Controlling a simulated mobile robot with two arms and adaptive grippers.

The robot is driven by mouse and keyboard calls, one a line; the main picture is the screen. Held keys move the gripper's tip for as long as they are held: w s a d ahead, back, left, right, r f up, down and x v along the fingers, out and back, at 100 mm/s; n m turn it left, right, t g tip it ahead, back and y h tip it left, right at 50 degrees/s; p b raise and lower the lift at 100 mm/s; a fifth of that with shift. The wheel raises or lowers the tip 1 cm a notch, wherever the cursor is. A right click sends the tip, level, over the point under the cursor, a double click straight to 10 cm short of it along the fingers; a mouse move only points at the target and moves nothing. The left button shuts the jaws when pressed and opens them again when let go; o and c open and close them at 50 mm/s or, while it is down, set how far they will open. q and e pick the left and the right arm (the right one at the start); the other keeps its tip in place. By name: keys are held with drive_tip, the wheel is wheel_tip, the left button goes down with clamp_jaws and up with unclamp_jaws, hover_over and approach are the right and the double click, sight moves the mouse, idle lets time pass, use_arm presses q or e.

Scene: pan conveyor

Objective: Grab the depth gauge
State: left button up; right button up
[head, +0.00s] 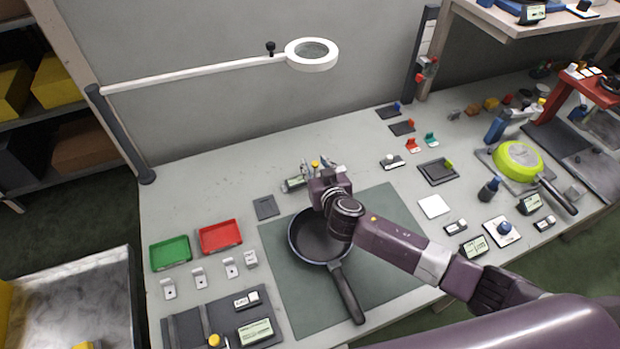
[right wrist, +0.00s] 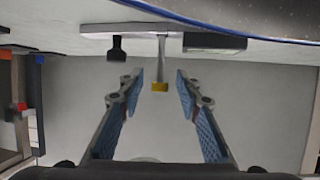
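The depth gauge (head: 293,184) is a small grey device on the table, just behind the dark frying pan (head: 308,240) in the head view. My right gripper (head: 318,168) is beside it and partly covers it. In the right wrist view the gauge (right wrist: 160,60) appears upside down, with a flat base, a black knob and a yellow-tipped stem. My right gripper (right wrist: 158,88) is open, and the yellow tip lies between its two blue-padded fingers in the picture, with a gap on each side. My left gripper is not in view.
The pan lies on a green mat (head: 385,205), beneath my right arm. A red tray (head: 220,237) and a green tray (head: 170,253) stand at the left. A white ring lamp (head: 298,65) hangs above. A lime pan (head: 518,160) and small devices are at the right.

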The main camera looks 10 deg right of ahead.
clamp_jaws()
drive_tip(key=shift+r, duration=0.2)
